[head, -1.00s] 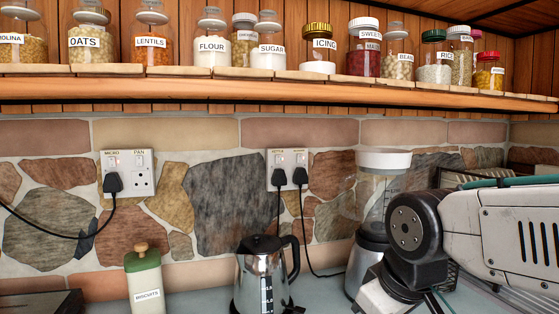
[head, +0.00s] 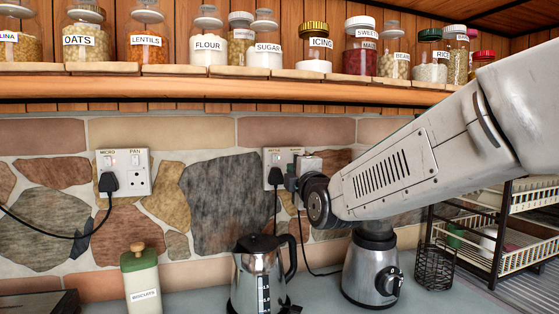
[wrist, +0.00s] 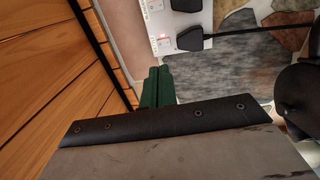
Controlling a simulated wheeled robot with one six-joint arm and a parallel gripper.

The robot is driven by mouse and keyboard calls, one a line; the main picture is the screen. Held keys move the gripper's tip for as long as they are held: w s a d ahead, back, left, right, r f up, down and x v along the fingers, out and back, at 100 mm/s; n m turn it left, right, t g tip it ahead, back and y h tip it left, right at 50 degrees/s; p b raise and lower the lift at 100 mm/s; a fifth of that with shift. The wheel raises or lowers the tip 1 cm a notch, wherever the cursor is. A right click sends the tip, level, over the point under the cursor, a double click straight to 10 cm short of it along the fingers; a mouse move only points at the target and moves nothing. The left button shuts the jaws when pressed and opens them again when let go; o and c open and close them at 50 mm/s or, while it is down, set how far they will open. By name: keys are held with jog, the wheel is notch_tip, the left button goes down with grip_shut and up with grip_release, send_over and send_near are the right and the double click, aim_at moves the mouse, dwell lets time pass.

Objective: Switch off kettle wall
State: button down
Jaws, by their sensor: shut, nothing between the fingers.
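The double socket plate labelled for the kettle (head: 268,157) is on the stone wall above the steel kettle (head: 257,275). My gripper (head: 291,170) is in front of this plate and partly hides its right half. In the wrist view my gripper's green fingers (wrist: 158,80) are shut together and empty, pointing at the wall just below the plate in the picture. The kettle switch (wrist: 165,43) shows a red glow beside the black kettle plug (wrist: 192,38). A second switch (wrist: 153,6) is at the top edge. I cannot tell whether the fingertips touch anything.
A wooden shelf (head: 200,86) with several jars runs above the sockets. A blender (head: 372,270) stands below my arm. A biscuit tin (head: 141,280) and another socket plate (head: 124,172) are to the left. A dish rack (head: 510,225) is at right.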

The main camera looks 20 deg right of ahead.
aim_at(277, 156)
jog(key=w, duration=0.4)
jog(key=w+r, duration=0.1)
jog(key=w, duration=0.6)
jog(key=shift+w+r, duration=0.15)
jog(key=shift+w, duration=0.15)
